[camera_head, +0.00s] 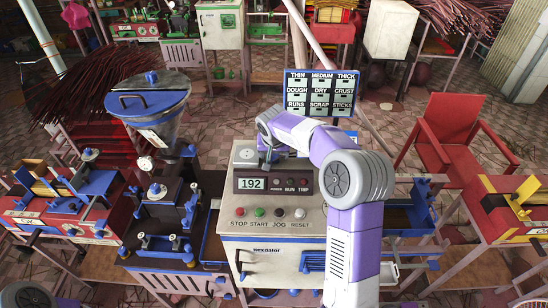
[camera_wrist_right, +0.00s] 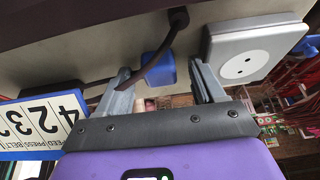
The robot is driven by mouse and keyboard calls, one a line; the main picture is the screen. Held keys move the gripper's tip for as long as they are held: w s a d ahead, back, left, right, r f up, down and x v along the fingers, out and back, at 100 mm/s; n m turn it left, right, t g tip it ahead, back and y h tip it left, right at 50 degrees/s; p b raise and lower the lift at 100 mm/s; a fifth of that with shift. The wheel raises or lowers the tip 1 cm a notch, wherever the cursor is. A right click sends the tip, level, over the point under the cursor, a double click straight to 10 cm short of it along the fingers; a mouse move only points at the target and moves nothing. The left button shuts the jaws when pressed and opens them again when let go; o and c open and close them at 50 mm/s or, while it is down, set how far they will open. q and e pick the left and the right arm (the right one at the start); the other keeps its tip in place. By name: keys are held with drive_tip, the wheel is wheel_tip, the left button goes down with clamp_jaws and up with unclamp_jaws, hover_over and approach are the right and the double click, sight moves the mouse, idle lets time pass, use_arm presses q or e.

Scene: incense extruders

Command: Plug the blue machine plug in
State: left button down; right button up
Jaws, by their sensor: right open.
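The blue plug (camera_wrist_right: 158,68) shows in the right wrist view, between the two fingertips of my right gripper (camera_wrist_right: 160,72), with room at its sides. A dark cable (camera_wrist_right: 160,54) hangs from a round fitting and crosses in front of it. A socket (camera_wrist_right: 243,64) with two holes in a round face is on the right of the gripper. In the head view this socket (camera_head: 245,152) is on the upper left of the machine (camera_head: 269,222), and my right gripper (camera_head: 268,152) is just right of it, partly hidden. The plug is hard to make out there. My left gripper is out of view.
The machine has a display (camera_head: 252,184) reading 192 and a row of buttons. A sign board (camera_head: 321,93) stands behind it. A steel hopper (camera_head: 148,105) stands at left, a red chair (camera_head: 444,140) at right. A blue-edged number card (camera_wrist_right: 43,122) is left of the gripper.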

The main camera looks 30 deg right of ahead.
drive_tip(key=shift+c, duration=0.5)
drive_tip(key=c, duration=1)
drive_tip(key=shift+c, duration=0.2)
wheel_tip(320, 180, up, 10)
drive_tip(key=p, duration=0.1)
drive_tip(key=shift+p, duration=0.3)
drive_tip(key=shift+r, duration=0.1)
